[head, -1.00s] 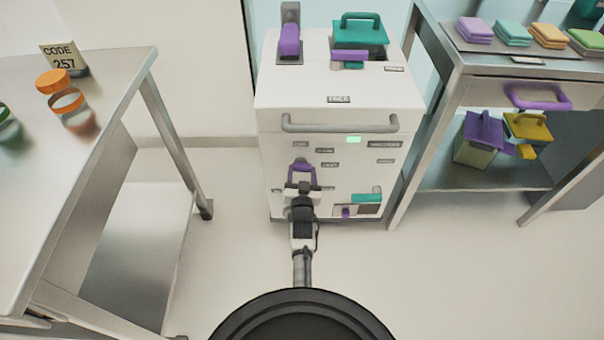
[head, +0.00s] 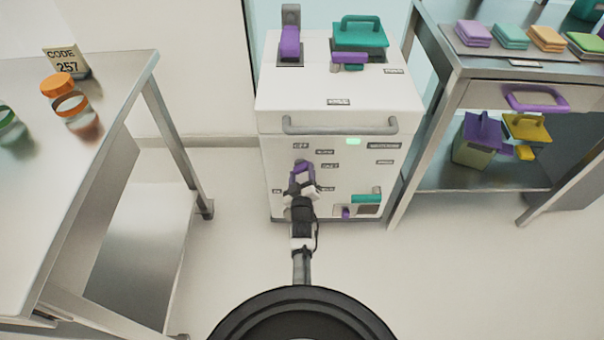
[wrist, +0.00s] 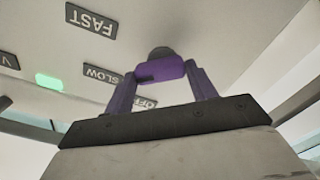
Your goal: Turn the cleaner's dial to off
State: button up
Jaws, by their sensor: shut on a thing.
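The cleaner is a white cabinet (head: 338,118) with a grey bar handle, standing in the middle of the head view. Its purple dial (wrist: 158,70), on a grey hub, shows in the wrist view. Labels FAST (wrist: 91,20), SLOW (wrist: 102,75) and OFF (wrist: 144,103) lie upside down around it; OFF is partly hidden by a finger. My gripper (wrist: 162,88) has its two fingers on either side of the dial and is shut on it. In the head view my gripper (head: 302,176) is low on the cabinet's front. Which label the dial points at, I cannot tell.
A green light (head: 353,141) glows on the cabinet's front, and a teal handle (head: 366,198) sits at its lower right. A steel table (head: 110,88) with jars is at left. A steel shelf unit (head: 455,73) stands close at right. The floor between is clear.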

jog(key=n, duration=0.5)
jog(key=shift+n, duration=0.3)
jog(key=n+p, duration=0.1)
jog(key=n, duration=0.4)
jog(key=shift+a, duration=0.15)
dwell(0.3)
jog(key=o, duration=1)
jog(key=shift+s, duration=0.1)
jog(key=s+p, duration=0.5)
jog(key=s, duration=0.8)
jog(key=shift+s, duration=0.35)
